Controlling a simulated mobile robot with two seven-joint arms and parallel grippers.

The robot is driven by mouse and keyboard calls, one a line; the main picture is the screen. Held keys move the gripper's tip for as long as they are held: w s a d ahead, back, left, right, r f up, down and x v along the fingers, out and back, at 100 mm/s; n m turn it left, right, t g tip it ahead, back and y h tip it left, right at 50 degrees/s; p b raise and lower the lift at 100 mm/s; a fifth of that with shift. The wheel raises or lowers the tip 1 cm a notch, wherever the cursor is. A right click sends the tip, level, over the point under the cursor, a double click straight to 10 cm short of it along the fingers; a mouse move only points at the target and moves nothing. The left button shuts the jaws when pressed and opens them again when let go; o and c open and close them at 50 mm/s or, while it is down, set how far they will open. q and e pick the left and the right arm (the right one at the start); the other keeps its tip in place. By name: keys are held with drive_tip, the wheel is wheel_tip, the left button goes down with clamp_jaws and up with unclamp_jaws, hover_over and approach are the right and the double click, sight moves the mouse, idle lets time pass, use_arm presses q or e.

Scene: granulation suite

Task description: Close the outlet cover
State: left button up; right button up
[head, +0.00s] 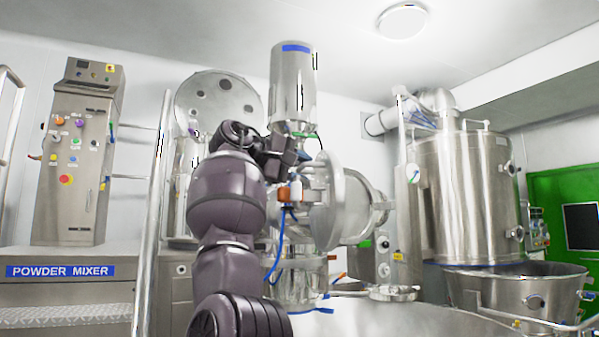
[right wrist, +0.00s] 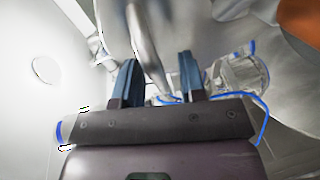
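A round steel cover (head: 327,200), which I take to be the outlet cover, stands nearly edge-on at the left end of a horizontal steel vessel (head: 362,208). I cannot tell whether it touches the vessel's rim. My right gripper (head: 290,155) is just left of and above the cover, below a hanging steel cylinder. In the right wrist view my right gripper (right wrist: 158,78) has its two blue-grey fingers apart. A steel bar (right wrist: 146,45) shows between or beyond them; contact is not visible. My right arm hides part of the equipment behind it. My left gripper is out of view.
The steel cylinder (head: 294,85) hangs close above the gripper. A blue hose (head: 279,250) and orange-and-white fittings (head: 290,193) sit just below it. A steel rail (head: 152,220) and control cabinet (head: 78,150) stand left, a large tank (head: 465,195) right.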

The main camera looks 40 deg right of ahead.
drive_tip(key=shift+d, duration=0.1)
drive_tip(key=shift+c, duration=0.2)
clamp_jaws()
